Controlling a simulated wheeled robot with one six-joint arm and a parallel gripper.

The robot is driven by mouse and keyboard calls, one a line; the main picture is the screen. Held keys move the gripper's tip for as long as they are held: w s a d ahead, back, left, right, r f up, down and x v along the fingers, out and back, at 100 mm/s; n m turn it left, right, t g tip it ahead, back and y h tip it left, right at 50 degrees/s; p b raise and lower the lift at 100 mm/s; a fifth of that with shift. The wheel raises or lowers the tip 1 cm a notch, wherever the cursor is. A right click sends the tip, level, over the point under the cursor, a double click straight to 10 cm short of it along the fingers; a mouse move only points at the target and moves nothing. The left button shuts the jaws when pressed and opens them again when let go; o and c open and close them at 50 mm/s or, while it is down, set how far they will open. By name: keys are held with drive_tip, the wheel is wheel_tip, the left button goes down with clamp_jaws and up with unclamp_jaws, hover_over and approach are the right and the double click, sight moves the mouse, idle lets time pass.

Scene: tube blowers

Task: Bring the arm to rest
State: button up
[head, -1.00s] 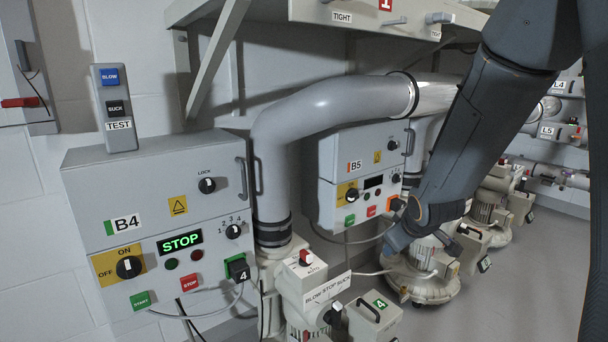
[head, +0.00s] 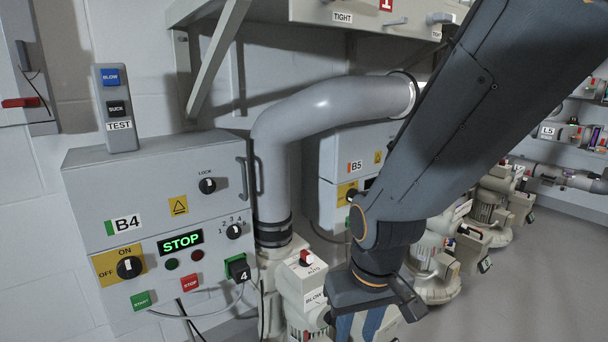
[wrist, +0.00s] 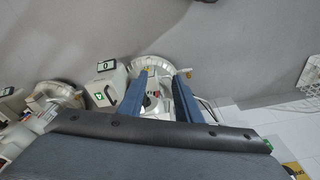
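My arm (head: 440,130) reaches down from the top right in the head view and bends at a dark wrist joint. My gripper (head: 362,328) points down at the bottom edge there, in front of the blower's valve housing (head: 315,285); its fingertips are cut off. In the wrist view my gripper (wrist: 159,80) shows two blue fingers held apart with nothing gripped between them. Beyond them lies a pale round blower base (wrist: 155,66) on the grey floor. I cannot tell how far the fingers are from the housing.
The B4 control box (head: 150,230) reads STOP, with a TEST pendant (head: 116,108) above. A thick grey pipe (head: 320,105) runs to the right. The B5 box (head: 345,160) is partly hidden by my arm. Open floor (head: 520,290) lies at the right.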

drive_tip(key=s+a+n+g, duration=0.1)
drive_tip(key=s+a+n, duration=0.3)
drive_tip(key=s+a, duration=0.65)
drive_tip(key=d+r+m+p, duration=0.3)
drive_tip(key=d+r+p, duration=0.7)
drive_tip(key=r+p, duration=0.3)
drive_tip(key=d+r+m+p, duration=0.4)
drive_tip(key=d+r+p, duration=0.6)
drive_tip(key=r+p, duration=0.4)
drive_tip(key=shift+w+d+h+p, duration=0.3)
drive_tip(key=shift+w+p, duration=0.05)
drive_tip(key=shift+p, duration=0.05)
drive_tip(key=shift+r, duration=0.1)
